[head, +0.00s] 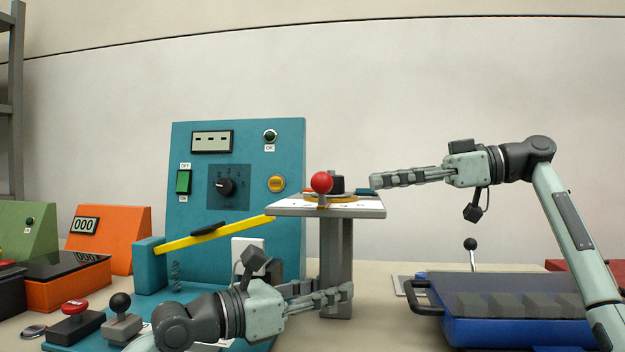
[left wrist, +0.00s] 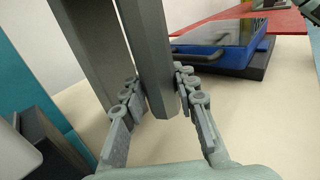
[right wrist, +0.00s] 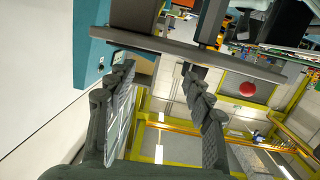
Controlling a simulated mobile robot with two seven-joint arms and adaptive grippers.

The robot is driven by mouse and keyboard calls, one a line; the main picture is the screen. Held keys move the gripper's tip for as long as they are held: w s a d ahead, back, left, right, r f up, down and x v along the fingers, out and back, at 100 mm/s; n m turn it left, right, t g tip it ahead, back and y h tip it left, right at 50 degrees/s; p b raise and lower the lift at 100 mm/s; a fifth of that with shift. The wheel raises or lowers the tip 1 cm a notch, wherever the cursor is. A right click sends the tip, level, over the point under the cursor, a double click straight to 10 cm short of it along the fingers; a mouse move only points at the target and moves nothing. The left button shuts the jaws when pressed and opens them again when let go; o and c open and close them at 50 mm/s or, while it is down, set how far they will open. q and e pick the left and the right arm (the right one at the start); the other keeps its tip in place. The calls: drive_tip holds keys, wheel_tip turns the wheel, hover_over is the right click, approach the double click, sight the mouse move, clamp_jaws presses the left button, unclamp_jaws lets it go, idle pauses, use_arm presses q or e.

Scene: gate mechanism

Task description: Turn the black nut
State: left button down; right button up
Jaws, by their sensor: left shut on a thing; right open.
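The black nut (head: 337,184) sits on the raised plate (head: 300,208), beside a red ball (head: 321,182) and above a yellow ring (head: 322,197). My right gripper (head: 374,181) is level with the nut, just to its right, fingers pointing left. In the right wrist view its fingers are spread and empty; a dark piece (right wrist: 187,68), probably the nut, shows near one fingertip. The red ball (right wrist: 247,89) also shows there.
A teal panel (head: 290,150) with a dial and buttons stands behind, left of the plate. A yellow bar (head: 220,233) reaches toward the plate. A blue case (head: 500,333) lies at right. Orange and green boxes stand far left. The air above the plate is clear.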

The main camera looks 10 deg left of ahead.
drive_tip(key=m+t, duration=0.1)
drive_tip(key=t, duration=0.1)
drive_tip(key=m+t, duration=0.3)
approach(309, 198)
drive_tip(key=d+r, duration=0.2)
drive_tip(key=shift+s+d+r, duration=0.15)
drive_tip(key=shift+s+r, duration=0.1)
drive_tip(key=shift+r, duration=0.05)
drive_tip(key=shift+s+t, duration=0.3)
drive_tip(key=shift+s, duration=0.05)
drive_tip(key=shift+s+a, duration=0.1)
drive_tip(key=shift+a, duration=0.25)
drive_tip(key=x, duration=1.1)
drive_tip(key=shift+a+r, duration=0.15)
drive_tip(key=shift+a, duration=0.15)
clamp_jaws()
